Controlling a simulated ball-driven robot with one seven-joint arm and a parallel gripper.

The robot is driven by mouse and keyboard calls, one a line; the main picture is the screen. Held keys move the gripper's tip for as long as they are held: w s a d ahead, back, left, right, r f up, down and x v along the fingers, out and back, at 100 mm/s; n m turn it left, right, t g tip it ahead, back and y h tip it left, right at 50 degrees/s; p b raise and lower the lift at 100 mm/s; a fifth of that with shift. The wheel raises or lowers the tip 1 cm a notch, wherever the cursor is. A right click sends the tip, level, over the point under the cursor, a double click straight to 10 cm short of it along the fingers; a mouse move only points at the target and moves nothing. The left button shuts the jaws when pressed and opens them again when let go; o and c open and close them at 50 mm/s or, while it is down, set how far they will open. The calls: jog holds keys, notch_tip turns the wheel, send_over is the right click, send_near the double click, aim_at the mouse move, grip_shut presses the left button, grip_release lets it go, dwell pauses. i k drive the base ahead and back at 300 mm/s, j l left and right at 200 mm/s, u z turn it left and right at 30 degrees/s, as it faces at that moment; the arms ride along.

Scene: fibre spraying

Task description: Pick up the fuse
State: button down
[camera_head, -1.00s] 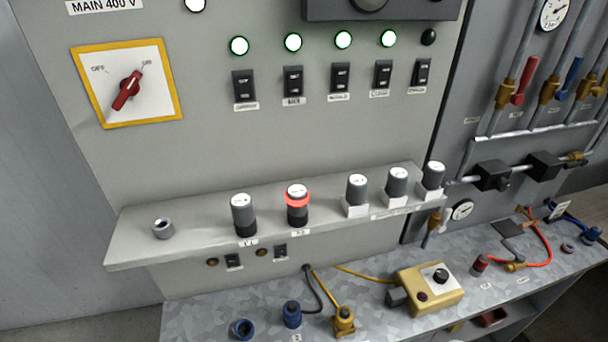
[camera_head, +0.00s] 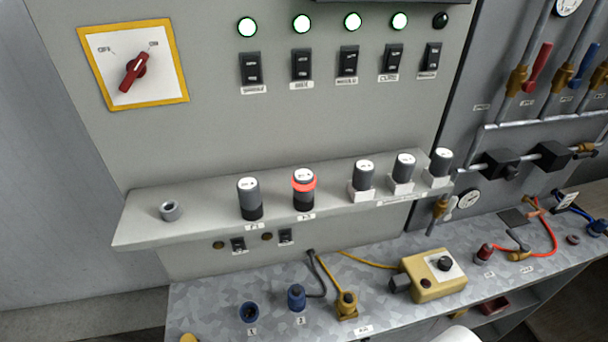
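Several grey cylindrical fuses with white printed tops stand upright on the grey shelf (camera_head: 200,228). One plain fuse (camera_head: 249,200) stands left of centre in a dark base. Beside it a fuse with a red band (camera_head: 304,190) stands in a dark base. Three more fuses stand on white blocks at the right: one nearer the middle (camera_head: 364,173), one beside it (camera_head: 404,167) and one at the far right (camera_head: 441,161). A grey ring-shaped empty socket (camera_head: 170,211) sits at the shelf's left. My gripper is not in view.
A rotary main switch (camera_head: 134,70) and several rocker switches are on the panel above. The metal bench (camera_head: 205,305) below holds blue connectors, a yellow connector (camera_head: 347,304) and a yellow control box (camera_head: 434,274) with cables. A rounded white shape shows at the bottom edge.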

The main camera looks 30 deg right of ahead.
aim_at(303, 180)
jog(key=l+u, duration=0.4)
jog(key=k+l+u, duration=0.15)
jog(key=l+u, duration=0.25)
jog(key=l, duration=0.2)
jog(key=k+l+u, duration=0.15)
jog(key=l+u, duration=0.3)
